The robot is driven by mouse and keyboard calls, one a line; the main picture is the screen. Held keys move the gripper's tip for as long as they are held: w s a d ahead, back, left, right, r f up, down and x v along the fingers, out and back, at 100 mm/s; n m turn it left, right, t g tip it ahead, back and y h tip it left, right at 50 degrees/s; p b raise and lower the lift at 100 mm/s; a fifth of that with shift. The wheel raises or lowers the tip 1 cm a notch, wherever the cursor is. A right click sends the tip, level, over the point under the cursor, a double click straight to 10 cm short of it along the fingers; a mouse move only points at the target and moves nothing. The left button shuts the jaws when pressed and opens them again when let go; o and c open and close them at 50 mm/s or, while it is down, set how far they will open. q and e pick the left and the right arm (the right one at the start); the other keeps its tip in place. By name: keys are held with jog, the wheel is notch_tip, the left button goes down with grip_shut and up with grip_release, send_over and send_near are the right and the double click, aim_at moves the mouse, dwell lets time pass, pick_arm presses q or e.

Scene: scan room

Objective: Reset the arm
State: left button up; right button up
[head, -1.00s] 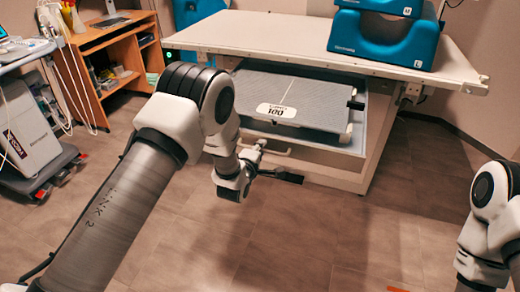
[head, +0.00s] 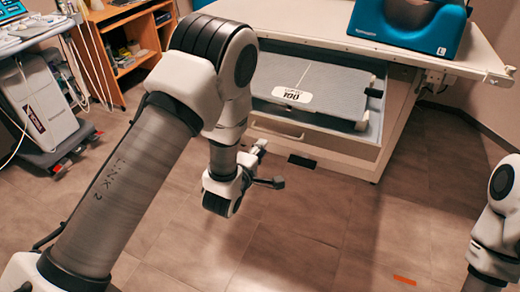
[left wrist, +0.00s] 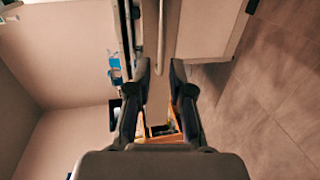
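My left gripper (head: 268,164) is in front of the open drawer (head: 335,147) of the table, below and apart from its handle (head: 277,131). In the left wrist view the two dark fingers of the left gripper (left wrist: 160,70) stand apart with nothing between them. A pale rod that looks like the handle (left wrist: 161,40) shows beyond the fingertips. My right arm shows only at the right edge of the head view; its gripper is out of frame.
The drawer holds a grey panel (head: 312,88) with a white label. A blue device (head: 408,22) stands on the white tabletop (head: 290,27). A wooden desk (head: 112,45) and a grey wheeled machine (head: 38,105) are at left.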

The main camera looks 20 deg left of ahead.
dwell(0.3)
pick_arm(q)
jog(key=s+a+f+m+g+p, duration=0.1)
jog(key=s+f+m+g+p, duration=0.2)
jog(key=s, duration=0.8)
jog(key=s+a+f+m+g+p, duration=0.1)
jog(key=s+f+m+g+p, duration=0.3)
jog(key=s+m+g, duration=0.3)
jog(key=s+a+f+m+g+p, duration=0.2)
jog(key=s+f+m+g+p, duration=0.2)
jog(key=s, duration=1.2)
jog(key=f+m+g, duration=0.1)
jog(key=m, duration=0.2)
jog(key=shift+f+g, duration=0.25)
jog(key=shift+g, duration=0.05)
